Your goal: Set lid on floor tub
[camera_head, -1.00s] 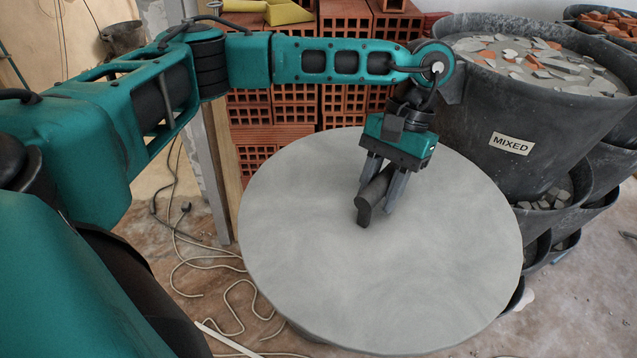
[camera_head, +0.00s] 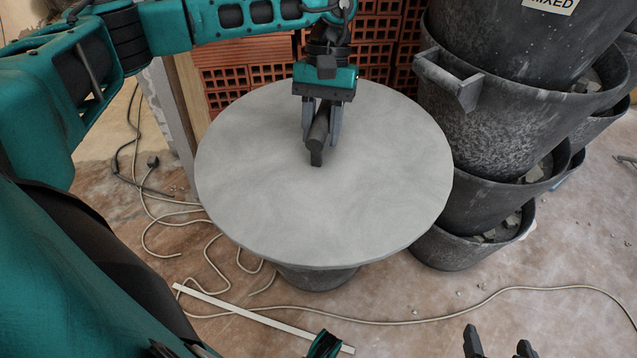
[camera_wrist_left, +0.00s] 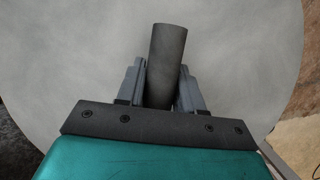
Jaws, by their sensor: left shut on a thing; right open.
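The lid (camera_head: 330,215) is a wide round grey disc with a dark bar handle (camera_head: 317,145) near its middle. My left gripper (camera_head: 321,130) is shut on that handle from above; in the left wrist view the handle (camera_wrist_left: 167,65) stands between both fingers. The floor tub (camera_head: 315,277) is dark and shows only as a strip of wall below the lid's front edge. The lid hides its rim, so I cannot tell whether they touch. My right gripper (camera_head: 498,347) is open and empty at the bottom right, away from the lid.
Stacked dark buckets with rubble (camera_head: 500,130) stand close to the lid's right, one with a jutting handle. Perforated red bricks (camera_head: 240,80) are behind. A cable (camera_head: 215,240) and a pale strip (camera_head: 250,315) lie on the floor. The right-hand floor is mostly clear.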

